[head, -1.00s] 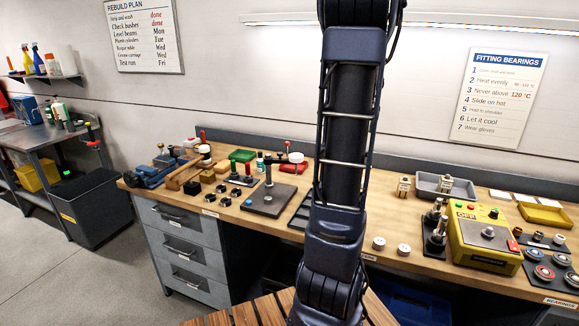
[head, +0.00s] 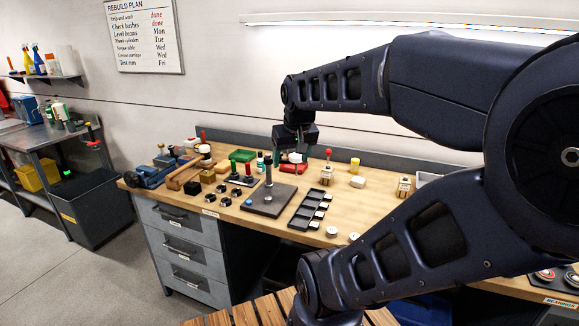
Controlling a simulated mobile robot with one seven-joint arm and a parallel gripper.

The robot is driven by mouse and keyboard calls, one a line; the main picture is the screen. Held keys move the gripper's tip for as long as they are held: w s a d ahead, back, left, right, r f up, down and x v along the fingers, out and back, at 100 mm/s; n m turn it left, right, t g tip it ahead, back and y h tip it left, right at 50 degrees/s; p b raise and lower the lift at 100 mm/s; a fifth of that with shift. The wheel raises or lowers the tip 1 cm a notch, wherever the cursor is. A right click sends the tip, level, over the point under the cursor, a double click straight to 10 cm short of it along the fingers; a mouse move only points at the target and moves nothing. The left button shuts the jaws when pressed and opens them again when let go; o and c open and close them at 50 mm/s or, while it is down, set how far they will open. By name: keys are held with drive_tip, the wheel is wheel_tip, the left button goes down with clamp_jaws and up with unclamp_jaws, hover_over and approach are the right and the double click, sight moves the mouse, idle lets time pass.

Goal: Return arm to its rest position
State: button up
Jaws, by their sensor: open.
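My arm is folded across the right half of the head view, with its forearm reaching left over the workbench (head: 225,215). My gripper (head: 290,162) hangs down from the wrist above the back part of the bench, near a red object (head: 287,168). Its two dark fingers are apart, and I see nothing held between them. At this size I cannot tell how high the fingertips are above the bench top.
A dark plate with an upright post (head: 268,200) and a black tray (head: 307,210) stand below my gripper. Drawers (head: 185,255) are under the bench. A slatted wooden surface (head: 245,312) is at the front. Open floor (head: 60,285) lies at the left.

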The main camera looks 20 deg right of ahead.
drive_tip(key=s+a, duration=0.1)
drive_tip(key=s+f, duration=0.1)
drive_tip(key=s, duration=0.1)
drive_tip(key=shift+a+f, duration=0.1)
drive_tip(key=shift+a, duration=0.3)
